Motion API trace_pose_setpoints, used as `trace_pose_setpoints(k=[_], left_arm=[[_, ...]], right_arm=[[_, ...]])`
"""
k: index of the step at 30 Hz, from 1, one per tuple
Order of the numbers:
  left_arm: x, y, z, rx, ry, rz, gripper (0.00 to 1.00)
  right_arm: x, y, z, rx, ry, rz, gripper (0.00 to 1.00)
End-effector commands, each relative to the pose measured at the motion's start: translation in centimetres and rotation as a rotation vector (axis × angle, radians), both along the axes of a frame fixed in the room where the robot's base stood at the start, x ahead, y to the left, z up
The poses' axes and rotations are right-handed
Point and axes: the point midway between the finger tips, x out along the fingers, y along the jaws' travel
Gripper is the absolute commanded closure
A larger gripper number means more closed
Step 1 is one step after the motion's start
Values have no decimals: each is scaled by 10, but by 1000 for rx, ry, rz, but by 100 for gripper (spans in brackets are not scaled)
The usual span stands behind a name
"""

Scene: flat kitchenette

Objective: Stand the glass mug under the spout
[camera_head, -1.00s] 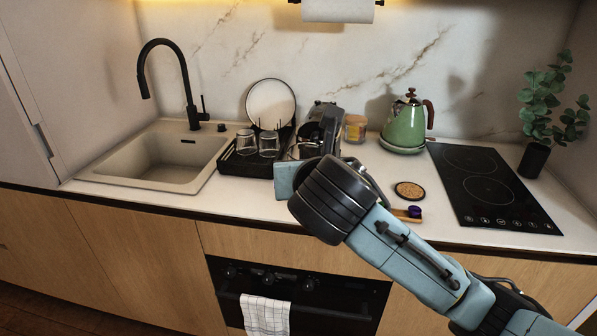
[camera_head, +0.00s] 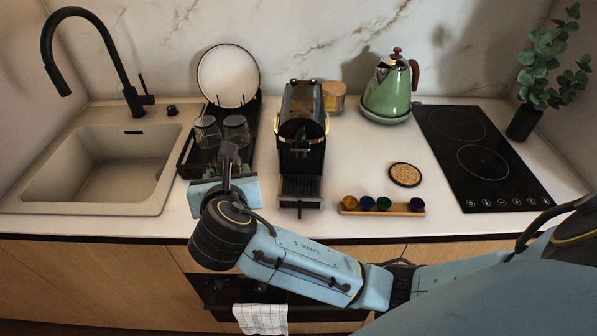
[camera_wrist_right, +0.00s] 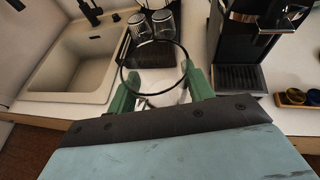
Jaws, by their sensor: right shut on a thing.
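The glass mug (camera_wrist_right: 155,68) is between the green fingers of my right gripper (camera_wrist_right: 160,90) in the right wrist view; its dark round rim faces the camera. In the head view my right gripper (camera_head: 214,168) is at the front of the drying rack, left of the coffee machine, and mostly hides the mug. The black coffee machine (camera_head: 301,120) stands mid-counter with its drip tray (camera_head: 300,187) in front; the tray looks empty. The machine also shows in the right wrist view (camera_wrist_right: 250,40). My left gripper is out of view.
The black drying rack (camera_head: 186,160) holds two glasses (camera_head: 236,130) and a plate (camera_head: 228,75). The sink (camera_head: 100,165) is at left. A capsule holder (camera_head: 410,209), cork coaster (camera_head: 405,174), green kettle (camera_head: 388,92) and hob (camera_head: 485,160) are right of the machine.

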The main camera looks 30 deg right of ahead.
Motion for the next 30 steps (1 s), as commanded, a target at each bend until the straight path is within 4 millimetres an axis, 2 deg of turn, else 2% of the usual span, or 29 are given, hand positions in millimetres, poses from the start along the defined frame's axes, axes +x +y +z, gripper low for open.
trace_pose_setpoints(k=[1,3,12,18,20,23,30], left_arm=[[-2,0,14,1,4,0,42],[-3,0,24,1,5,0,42],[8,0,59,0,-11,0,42],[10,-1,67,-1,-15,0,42],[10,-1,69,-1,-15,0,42],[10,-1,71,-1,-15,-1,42],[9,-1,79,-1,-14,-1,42]], right_arm=[[-13,-8,-9,1,14,-41,74],[-30,-18,-23,1,13,-92,74],[-109,-55,-62,0,7,-230,74],[-137,-65,-71,-1,0,-251,74],[-138,-68,-72,0,-3,-253,74],[-127,-77,-72,-2,-8,-254,74],[-74,-113,-71,-2,-8,-254,74]])
